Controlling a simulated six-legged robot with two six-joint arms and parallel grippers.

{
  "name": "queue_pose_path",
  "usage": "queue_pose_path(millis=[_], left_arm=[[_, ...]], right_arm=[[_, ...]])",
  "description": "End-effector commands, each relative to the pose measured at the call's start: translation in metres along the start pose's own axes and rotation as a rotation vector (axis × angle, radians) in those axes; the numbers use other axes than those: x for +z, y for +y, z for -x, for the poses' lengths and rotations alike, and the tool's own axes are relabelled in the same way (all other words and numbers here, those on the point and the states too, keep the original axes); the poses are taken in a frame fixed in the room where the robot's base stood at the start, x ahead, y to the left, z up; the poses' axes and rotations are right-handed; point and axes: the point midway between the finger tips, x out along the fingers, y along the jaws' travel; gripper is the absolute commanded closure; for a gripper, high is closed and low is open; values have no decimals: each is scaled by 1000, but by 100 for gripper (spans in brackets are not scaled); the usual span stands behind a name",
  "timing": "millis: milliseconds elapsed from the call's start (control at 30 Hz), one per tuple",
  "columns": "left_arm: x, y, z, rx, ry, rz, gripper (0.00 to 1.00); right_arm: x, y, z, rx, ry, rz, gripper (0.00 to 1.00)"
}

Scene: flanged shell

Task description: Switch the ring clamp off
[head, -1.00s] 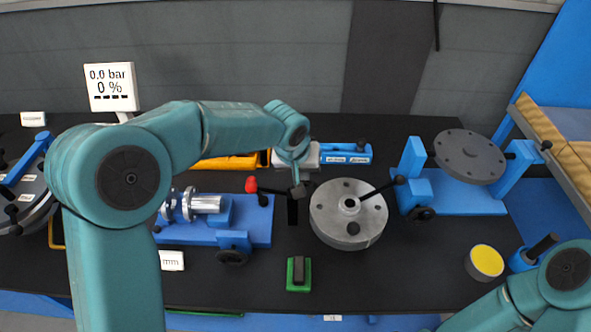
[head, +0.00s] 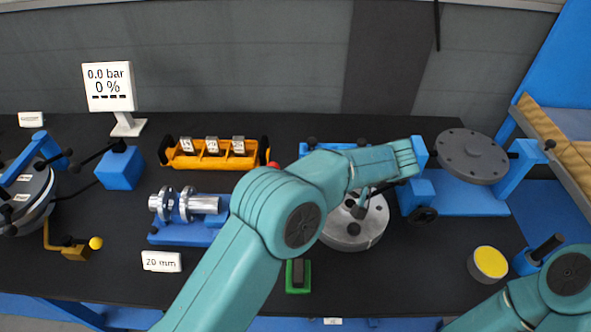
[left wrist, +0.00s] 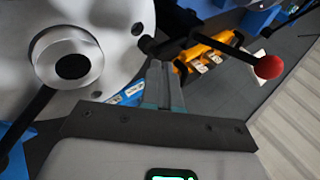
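A grey flanged round body (head: 365,232) with a central hub stands mid-table, partly behind my left arm. In the left wrist view its pale round face and dark-centred hub (left wrist: 75,66) fill the upper left. A black lever with a red ball end (left wrist: 268,66) shows at the right of that view; in the head view only the red ball (head: 274,165) shows behind my arm. Which part is the ring clamp is not certain. My left gripper (head: 360,207) is above the round body; its fingers (left wrist: 160,66) look close together, with nothing seen between them. My right gripper is out of view.
An orange tray with several blocks (head: 215,153) and a blue stand with a silver shaft (head: 180,238) are left of my arm. A grey disc (head: 470,157) on a blue stand is at right. A green-based switch (head: 298,285) and a yellow-topped cylinder (head: 488,262) stand in front.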

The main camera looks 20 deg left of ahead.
Motion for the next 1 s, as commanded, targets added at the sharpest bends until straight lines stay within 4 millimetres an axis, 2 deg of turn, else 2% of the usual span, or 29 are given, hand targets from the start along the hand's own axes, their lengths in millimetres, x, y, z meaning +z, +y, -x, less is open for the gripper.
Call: queue_pose_path(millis=[400, 1000], left_arm=[[1, 9, -8, 3, 0, -1, 100], [2, 7, -7, 7, -5, -4, 100]], right_arm=[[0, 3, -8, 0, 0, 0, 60], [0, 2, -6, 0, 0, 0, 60]])
